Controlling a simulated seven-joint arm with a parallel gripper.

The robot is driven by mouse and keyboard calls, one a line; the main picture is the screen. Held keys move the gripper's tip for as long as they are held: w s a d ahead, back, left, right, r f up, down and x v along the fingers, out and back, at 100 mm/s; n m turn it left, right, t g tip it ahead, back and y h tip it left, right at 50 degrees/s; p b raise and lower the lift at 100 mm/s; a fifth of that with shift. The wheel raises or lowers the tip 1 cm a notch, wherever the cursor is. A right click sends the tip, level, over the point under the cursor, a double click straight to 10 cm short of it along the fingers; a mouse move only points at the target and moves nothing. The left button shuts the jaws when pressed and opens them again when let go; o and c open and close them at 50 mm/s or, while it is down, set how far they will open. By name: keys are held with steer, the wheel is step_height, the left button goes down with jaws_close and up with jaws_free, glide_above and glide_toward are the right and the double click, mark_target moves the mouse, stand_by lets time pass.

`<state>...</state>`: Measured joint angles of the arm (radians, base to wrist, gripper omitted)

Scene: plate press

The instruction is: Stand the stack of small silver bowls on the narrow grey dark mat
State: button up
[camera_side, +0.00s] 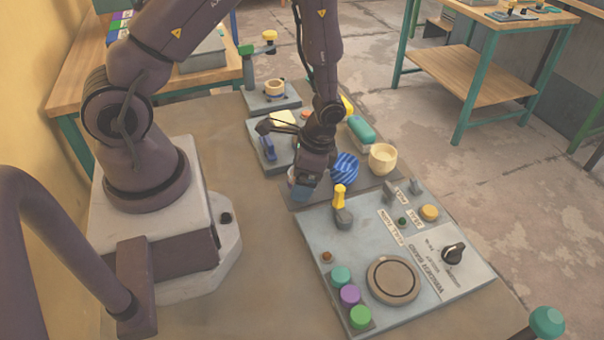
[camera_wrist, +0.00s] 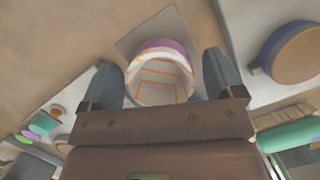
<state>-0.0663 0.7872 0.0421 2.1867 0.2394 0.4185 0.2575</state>
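I cannot make out a stack of small silver bowls in either view. In the wrist view, a round white vessel with orange lines and a purple rim (camera_wrist: 160,80) sits between the fingers of my gripper (camera_wrist: 165,78). The fingers are apart, with a visible gap on the right side of the vessel. A flat grey panel (camera_wrist: 168,24) shows beyond it. In the side view, my gripper (camera_side: 302,190) is low beside a dark grey mat (camera_side: 367,189). A blue striped bowl (camera_side: 345,168) stands just right of the gripper. My wrist hides much of the area below it.
A cream cup (camera_side: 382,159) stands right of the striped bowl. A grey control board (camera_side: 345,250) with buttons, a lever and a round ring lies in front. A teal cylinder (camera_side: 361,130) and a grey fixture (camera_side: 272,97) are behind. Bare tabletop (camera_side: 265,270) lies left of the board.

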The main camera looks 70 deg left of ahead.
steer(key=d+r+n+t, duration=0.1)
steer(key=d+r+t, duration=0.1)
steer(key=r, duration=1)
steer(key=d+r+n+t, duration=0.1)
steer(key=r+t, duration=0.1)
steer(key=r, duration=1.1)
steer(key=s+d+r+n+t+h, duration=0.1)
steer(key=s+d+r+n+t, duration=0.1)
steer(key=s+r+t, duration=0.2)
step_height(320, 180, up, 3)
steer(key=s, duration=0.3)
steer(key=shift+r, duration=0.2)
